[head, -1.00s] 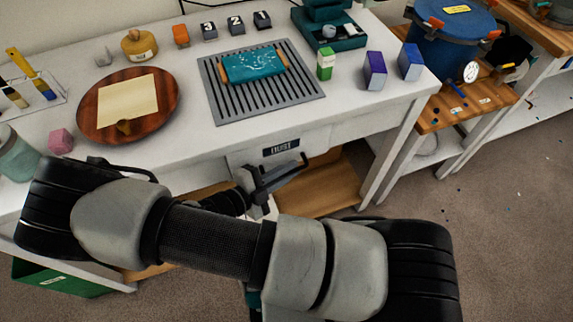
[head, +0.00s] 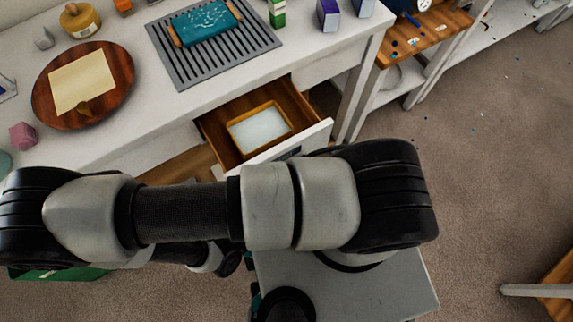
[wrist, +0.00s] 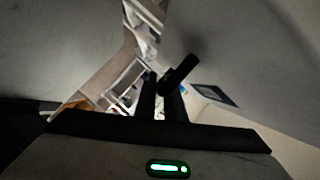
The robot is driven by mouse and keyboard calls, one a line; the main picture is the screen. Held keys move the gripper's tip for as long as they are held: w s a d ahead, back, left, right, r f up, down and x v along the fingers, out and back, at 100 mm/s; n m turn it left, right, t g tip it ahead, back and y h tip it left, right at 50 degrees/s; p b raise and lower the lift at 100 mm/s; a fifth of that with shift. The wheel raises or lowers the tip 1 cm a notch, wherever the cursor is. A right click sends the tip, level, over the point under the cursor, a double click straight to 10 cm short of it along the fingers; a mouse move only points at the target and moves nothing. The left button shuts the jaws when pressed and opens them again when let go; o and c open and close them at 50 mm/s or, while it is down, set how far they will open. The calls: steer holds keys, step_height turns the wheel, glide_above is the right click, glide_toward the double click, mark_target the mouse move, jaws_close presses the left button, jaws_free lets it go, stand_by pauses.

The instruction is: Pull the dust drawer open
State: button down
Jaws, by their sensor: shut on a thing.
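The dust drawer (head: 316,132) stands pulled out from under the white bench in the head view. It has a white front and a wooden inside, and a shallow yellow-rimmed tray (head: 233,133) with pale contents lies in it. My arm covers much of the drawer front and hides my gripper in the head view. In the wrist view my gripper (wrist: 163,90) is shut on the dark drawer handle (wrist: 182,74). The drawer's dark label plate (wrist: 213,94) shows to the right of the handle.
The white bench (head: 130,140) carries a round wooden board (head: 121,75), a grey slatted rack (head: 190,73) with a teal block (head: 208,27), and small boxes at the back. A wooden side shelf (head: 405,50) stands at the right. The carpet (head: 480,190) at right is mostly clear.

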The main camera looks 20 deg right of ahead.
steer(key=shift+s, duration=0.2)
steer(key=c, duration=1.8)
jaws_free()
steer(key=shift+c, duration=0.2)
steer(key=v, duration=1.7)
steer(key=shift+a, duration=0.2)
steer(key=shift+s, duration=0.1)
